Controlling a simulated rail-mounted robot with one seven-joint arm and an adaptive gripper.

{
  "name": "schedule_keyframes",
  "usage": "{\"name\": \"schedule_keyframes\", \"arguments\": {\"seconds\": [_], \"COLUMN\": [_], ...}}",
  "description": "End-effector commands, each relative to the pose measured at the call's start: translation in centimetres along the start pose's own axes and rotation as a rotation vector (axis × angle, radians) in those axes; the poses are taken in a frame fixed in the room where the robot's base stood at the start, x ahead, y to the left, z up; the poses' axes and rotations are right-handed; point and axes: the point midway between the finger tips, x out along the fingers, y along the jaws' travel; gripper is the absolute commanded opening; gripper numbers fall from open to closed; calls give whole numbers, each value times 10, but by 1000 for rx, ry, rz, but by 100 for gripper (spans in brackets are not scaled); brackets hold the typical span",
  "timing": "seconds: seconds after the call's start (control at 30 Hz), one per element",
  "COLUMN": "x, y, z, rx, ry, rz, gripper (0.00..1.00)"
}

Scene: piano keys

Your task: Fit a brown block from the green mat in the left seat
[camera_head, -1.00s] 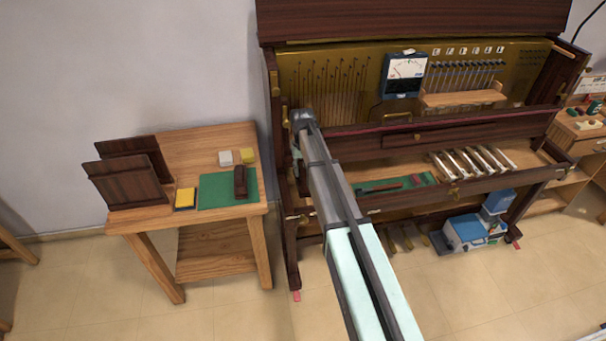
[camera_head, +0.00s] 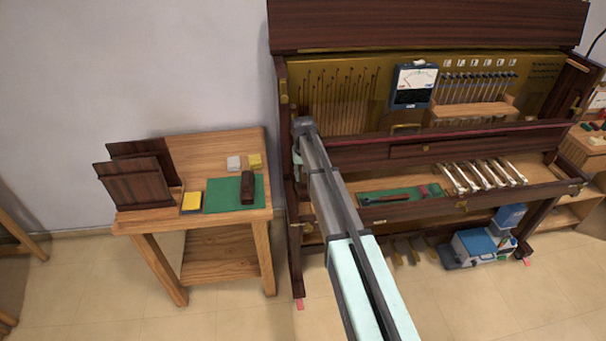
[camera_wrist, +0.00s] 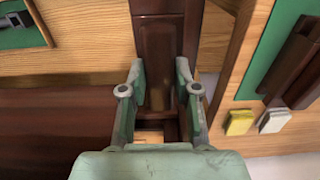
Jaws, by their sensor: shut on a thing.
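In the wrist view my gripper (camera_wrist: 160,82) is shut on a dark brown block (camera_wrist: 166,45), with one pale green finger on each side. The block is at the left end of the piano's key bed, between brown wood parts; I cannot tell whether it is down in the left seat or above it. In the head view my gripper (camera_head: 299,160) is largely hidden by my arm at the piano's left end. Another brown block (camera_head: 248,188) lies on the green mat (camera_head: 222,195) on the side table; that mat also shows in the wrist view (camera_wrist: 262,50).
The side table (camera_head: 222,147) also bears a yellow-topped block, white and yellow pieces (camera_head: 255,160) and leaning dark panels (camera_head: 137,182). The piano (camera_head: 425,22) holds a green tool mat (camera_head: 400,195), several white keys (camera_head: 485,177) and a meter (camera_head: 413,85).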

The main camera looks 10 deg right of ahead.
Motion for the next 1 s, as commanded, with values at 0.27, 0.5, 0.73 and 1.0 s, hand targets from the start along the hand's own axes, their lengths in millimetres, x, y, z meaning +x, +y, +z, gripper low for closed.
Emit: {"name": "schedule_keyframes", "arguments": {"seconds": [0.27, 0.5, 0.73, 1.0], "x": [14, 25, 35, 47], "y": [0, 0, 0, 0], "z": [0, 0, 0, 0], "rx": [0, 0, 0, 0], "ry": [0, -1, -1, 0], "rz": [0, 0, 0, 0], "gripper": [0, 0, 0, 0]}}
